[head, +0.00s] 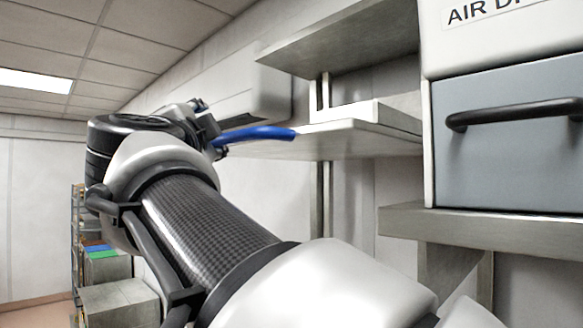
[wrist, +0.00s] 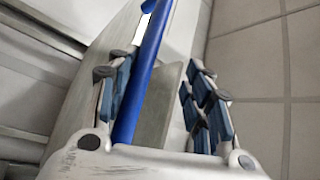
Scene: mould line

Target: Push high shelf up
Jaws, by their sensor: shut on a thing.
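The pale shelf board (head: 370,140) projects from the wall in the middle of the head view, below a higher grey shelf (head: 340,38). A curved blue bar (head: 262,133) runs along the pale board's left end. My gripper (head: 212,128) is at the bar's left end, partly hidden by my own arm. In the wrist view the blue bar (wrist: 143,85) passes between the finger rows of my gripper (wrist: 165,100), close to the left pads. A grey board edge (wrist: 168,100) also shows between the fingers, beside the bar. Exact contact is hard to see.
A grey cabinet (head: 510,165) with a black handle stands at the right on a ledge (head: 480,222). A white wall unit (head: 235,95) is behind the gripper. A rack (head: 77,235) and grey boxes (head: 120,303) stand at the lower left. The left wall area is open.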

